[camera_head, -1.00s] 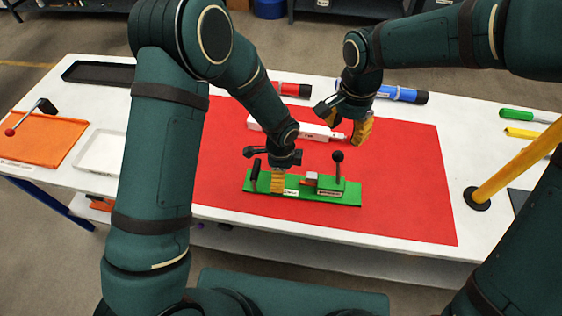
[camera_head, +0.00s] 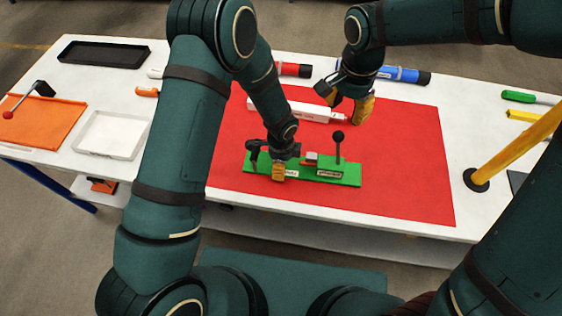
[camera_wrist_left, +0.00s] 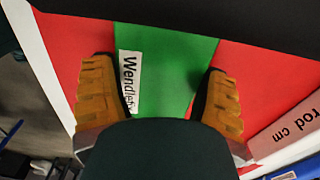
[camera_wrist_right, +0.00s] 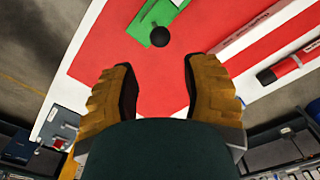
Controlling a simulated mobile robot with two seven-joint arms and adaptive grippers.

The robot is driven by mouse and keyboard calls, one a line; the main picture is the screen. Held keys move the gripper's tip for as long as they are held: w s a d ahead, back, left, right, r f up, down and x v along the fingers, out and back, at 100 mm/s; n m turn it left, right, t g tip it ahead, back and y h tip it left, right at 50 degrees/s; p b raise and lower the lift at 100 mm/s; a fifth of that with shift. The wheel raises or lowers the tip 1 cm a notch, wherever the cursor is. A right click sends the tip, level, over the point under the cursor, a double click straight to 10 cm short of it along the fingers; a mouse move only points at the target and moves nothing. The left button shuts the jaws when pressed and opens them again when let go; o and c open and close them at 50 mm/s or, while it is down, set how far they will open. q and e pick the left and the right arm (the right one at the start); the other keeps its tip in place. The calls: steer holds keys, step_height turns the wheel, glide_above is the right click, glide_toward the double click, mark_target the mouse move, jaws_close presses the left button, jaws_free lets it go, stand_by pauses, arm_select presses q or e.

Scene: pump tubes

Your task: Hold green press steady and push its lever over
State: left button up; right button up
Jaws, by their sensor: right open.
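The green press (camera_head: 345,178) lies on the red mat (camera_head: 400,190). Its lever, a black ball knob on a thin stem (camera_head: 338,136), stands upright on the right part. My left gripper (camera_head: 279,172) is down at the press's left part. In the left wrist view its fingers stand apart on either side of the green base (camera_wrist_left: 165,70); I cannot tell if they touch it. My right gripper (camera_head: 358,105) is open and empty, behind and right of the lever, above the mat. The right wrist view shows the black knob (camera_wrist_right: 160,36) beyond its fingertips.
A white box-like tube (camera_head: 290,110) lies behind the press, close to my right gripper. A red tube (camera_head: 295,70) and a blue tube (camera_head: 405,75) lie farther back. A yellow post (camera_head: 510,150) stands at the right. Right of the press the mat is clear.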

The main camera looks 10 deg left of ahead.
steer(key=c, duration=0.6)
steer(key=shift+a+n, duration=0.15)
steer(key=shift+n, duration=0.25)
jaws_close()
steer(key=w+a+r+n, duration=0.1)
steer(key=a+n, duration=0.2)
steer(key=n, duration=0.8)
steer(key=w+a+r+n, duration=0.1)
steer(key=a+n, duration=0.3)
steer(key=n, duration=0.7)
steer(key=shift+w+a+n+g+h, duration=0.3)
steer(key=shift+w+n, duration=0.1)
steer(key=shift+w, duration=0.05)
steer(key=shift+f, duration=0.1)
